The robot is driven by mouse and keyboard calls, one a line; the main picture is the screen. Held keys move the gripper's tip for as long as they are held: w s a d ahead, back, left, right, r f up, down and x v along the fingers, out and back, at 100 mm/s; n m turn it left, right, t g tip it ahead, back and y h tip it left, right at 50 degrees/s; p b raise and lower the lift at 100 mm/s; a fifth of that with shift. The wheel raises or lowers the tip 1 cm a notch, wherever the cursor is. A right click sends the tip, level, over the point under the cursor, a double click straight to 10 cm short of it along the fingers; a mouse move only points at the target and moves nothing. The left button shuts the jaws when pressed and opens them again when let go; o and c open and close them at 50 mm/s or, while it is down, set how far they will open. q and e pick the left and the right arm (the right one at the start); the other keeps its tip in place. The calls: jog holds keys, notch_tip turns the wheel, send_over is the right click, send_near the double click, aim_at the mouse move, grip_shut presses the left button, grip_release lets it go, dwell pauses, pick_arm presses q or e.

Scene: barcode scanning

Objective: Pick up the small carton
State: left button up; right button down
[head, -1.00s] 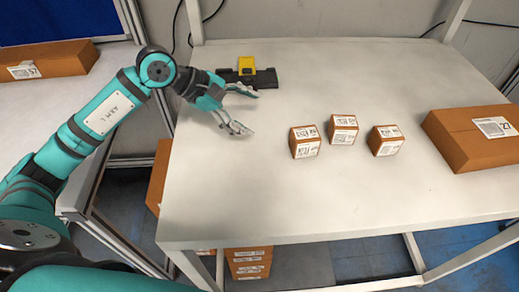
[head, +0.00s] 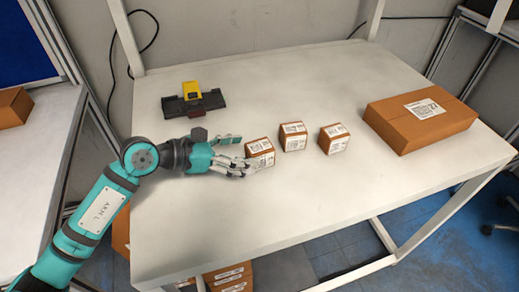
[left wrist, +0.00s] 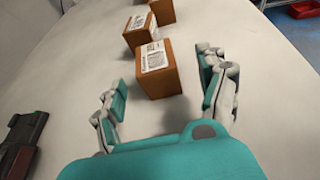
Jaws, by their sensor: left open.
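Three small brown cartons with white labels stand on the white table in the head view: a left one (head: 260,153), a middle one (head: 293,137) and a right one (head: 334,140). My left gripper (head: 243,156) is open beside the left carton, with its fingertips at that carton's near side. In the left wrist view the nearest carton (left wrist: 158,80) stands just ahead of the spread fingers, roughly centred between them. Whether a finger touches it I cannot tell. Another small carton (left wrist: 139,36) stands behind it. My right gripper is not in view.
A large flat brown box (head: 420,120) lies on the table (head: 330,200) at the right. A yellow and black scanner device (head: 193,99) sits at the back left. The front of the table is clear. Another brown box (head: 13,107) lies on a side table at the left.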

aim_at(260, 150)
pick_arm(q)
jog(key=p+x, duration=0.2)
jog(key=x, duration=0.3)
jog(key=shift+w+d+f, duration=0.1)
jog(key=shift+w+d, duration=0.2)
jog(key=shift+w, duration=0.05)
jog(key=shift+a, duration=0.15)
jog(key=shift+c, duration=0.9)
jog(key=c, duration=1.2)
